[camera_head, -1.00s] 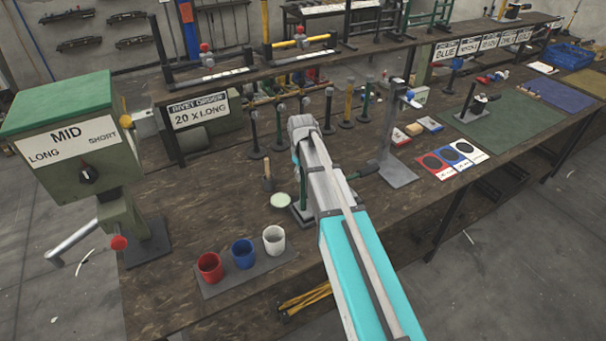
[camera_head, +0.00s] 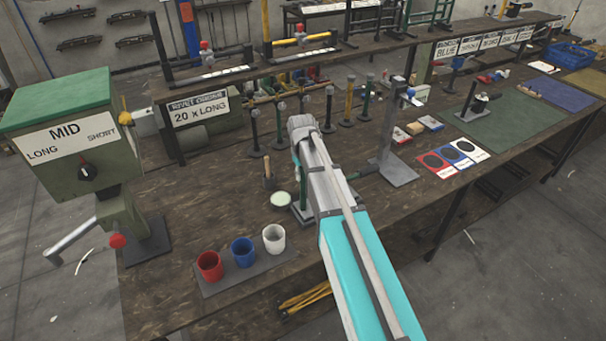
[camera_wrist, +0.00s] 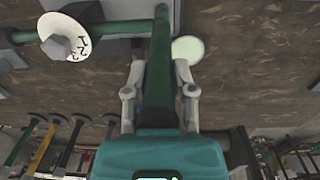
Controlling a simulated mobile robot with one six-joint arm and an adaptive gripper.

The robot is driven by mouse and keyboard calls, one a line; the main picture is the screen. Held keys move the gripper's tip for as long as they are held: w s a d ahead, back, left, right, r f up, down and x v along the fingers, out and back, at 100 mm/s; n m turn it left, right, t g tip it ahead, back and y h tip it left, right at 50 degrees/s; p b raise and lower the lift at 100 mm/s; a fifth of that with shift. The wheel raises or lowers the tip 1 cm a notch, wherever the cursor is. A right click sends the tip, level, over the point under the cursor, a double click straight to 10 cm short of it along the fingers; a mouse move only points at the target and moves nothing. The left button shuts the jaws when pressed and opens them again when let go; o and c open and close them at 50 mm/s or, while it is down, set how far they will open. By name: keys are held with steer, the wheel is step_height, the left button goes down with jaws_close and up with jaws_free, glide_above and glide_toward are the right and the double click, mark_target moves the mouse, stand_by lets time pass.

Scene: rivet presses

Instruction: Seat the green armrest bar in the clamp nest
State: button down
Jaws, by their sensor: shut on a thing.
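The green armrest bar (camera_wrist: 158,75) runs up the wrist view between the two fingers of my gripper (camera_wrist: 160,92), which are shut on it. Its upper end meets a second green bar (camera_wrist: 115,28) lying crosswise; I cannot tell whether they touch. A white disc with a hex nut and digits (camera_wrist: 68,36) sits on that crosswise bar. In the head view my arm hides the gripper and most of what it holds; a green upright piece (camera_head: 301,195) shows beside the arm. I cannot tell for certain which fixture is the clamp nest.
A pale green round dish (camera_head: 281,200) lies close to the bar. Several upright posts (camera_head: 348,105) stand behind my arm. Red, blue and white cups (camera_head: 242,252) are in front, left of the arm. A stand on a grey plate (camera_head: 397,172) is at right. The press (camera_head: 88,170) is far left.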

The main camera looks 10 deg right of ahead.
steer(key=shift+f+b, duration=0.65)
steer(key=shift+c, duration=1.8)
jaws_free()
steer(key=shift+r, duration=0.2)
steer(key=s+d+r+p, duration=0.2)
steer(key=s+r+p, duration=0.2)
steer(key=s, duration=0.4)
steer(key=shift+s+d+r+p, duration=0.25)
steer(key=shift+s+d+p, duration=0.05)
steer(key=shift+d+p, duration=0.15)
steer(key=s+a+f+m+b, duration=0.1)
steer(key=s+a+m, duration=0.1)
steer(key=s, duration=1)
steer(key=shift+m, duration=0.7)
